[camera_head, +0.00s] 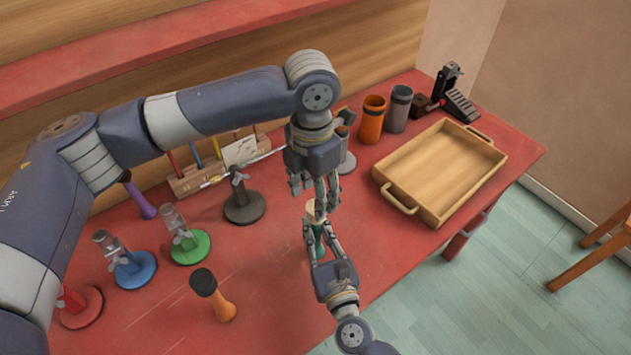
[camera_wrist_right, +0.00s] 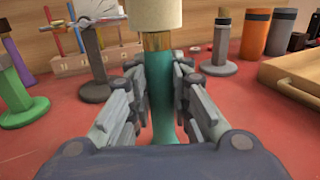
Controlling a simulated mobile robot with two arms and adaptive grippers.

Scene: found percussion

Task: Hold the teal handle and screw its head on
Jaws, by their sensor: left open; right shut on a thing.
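The teal handle (camera_head: 319,246) stands upright near the middle of the table. My right gripper (camera_head: 321,238) is shut on it, with its fingers on both sides of the handle in the right wrist view (camera_wrist_right: 162,82). A cream head (camera_head: 312,209) sits on top of the handle and shows larger in the right wrist view (camera_wrist_right: 160,14). A brass-coloured band (camera_wrist_right: 157,42) shows between head and teal part. My left gripper (camera_head: 320,195) is open, pointing down just above and beside the head. Whether its fingers touch the head I cannot tell.
A wooden tray (camera_head: 377,187) lies to the right. Orange (camera_head: 371,121) and grey (camera_head: 398,110) cylinders stand behind it. A dark stand (camera_head: 244,208), green (camera_head: 190,248) and blue (camera_head: 134,272) stands, and an orange-and-black piece (camera_head: 222,307) are to the left.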

